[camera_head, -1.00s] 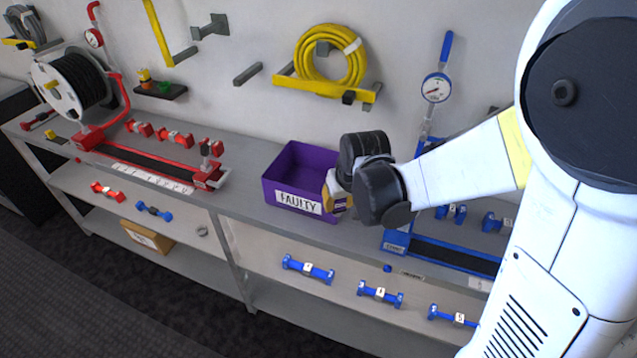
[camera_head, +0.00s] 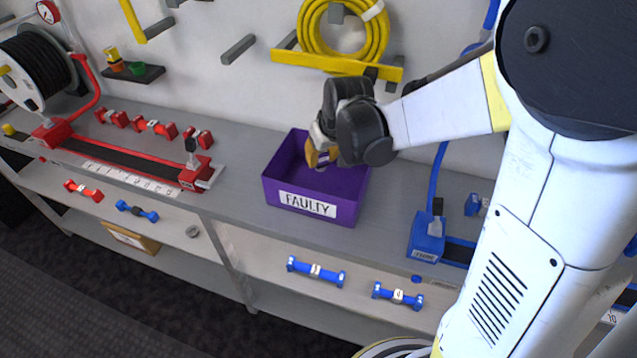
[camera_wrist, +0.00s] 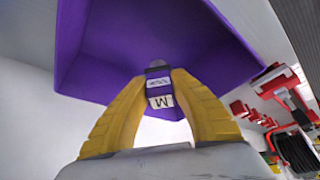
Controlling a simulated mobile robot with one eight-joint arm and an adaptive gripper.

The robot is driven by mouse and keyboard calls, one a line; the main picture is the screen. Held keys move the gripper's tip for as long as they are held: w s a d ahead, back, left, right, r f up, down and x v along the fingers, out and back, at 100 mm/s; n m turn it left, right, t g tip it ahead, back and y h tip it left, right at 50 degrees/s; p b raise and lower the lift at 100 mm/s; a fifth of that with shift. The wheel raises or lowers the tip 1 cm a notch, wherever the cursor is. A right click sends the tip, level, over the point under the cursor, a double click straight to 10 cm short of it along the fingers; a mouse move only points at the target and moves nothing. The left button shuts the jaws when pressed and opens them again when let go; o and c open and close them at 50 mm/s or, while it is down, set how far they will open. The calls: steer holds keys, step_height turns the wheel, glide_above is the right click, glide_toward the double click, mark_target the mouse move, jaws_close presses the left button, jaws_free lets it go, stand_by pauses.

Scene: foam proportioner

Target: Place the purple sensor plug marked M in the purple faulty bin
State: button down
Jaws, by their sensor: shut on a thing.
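The purple faulty bin (camera_head: 268,190) stands on the bench top with its FAULTY label facing forward. My gripper (camera_head: 318,160) is over the bin's opening, toward its back right, in the head view. In the wrist view my gripper's yellow fingers (camera_wrist: 160,90) are shut on the purple sensor plug (camera_wrist: 158,72), whose white M label faces the camera. The bin's purple interior (camera_wrist: 90,45) fills much of the wrist view beyond the plug. I cannot tell whether the plug touches the bin. In the head view the plug is mostly hidden by the fingers.
A red rack with red fittings (camera_head: 155,127) stands to the left of the bin. A blue stand (camera_head: 428,240) is to the right. Blue fittings (camera_head: 315,271) lie on the lower shelf. A yellow hose coil (camera_head: 305,30) hangs on the wall above.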

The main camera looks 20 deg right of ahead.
step_height(320, 180, down, 7)
steer(key=b, duration=0.2)
steer(key=shift+b, duration=0.3)
steer(key=shift+s, duration=0.1)
steer(key=c, duration=1.2)
jaws_free()
steer(key=shift+c, duration=0.2)
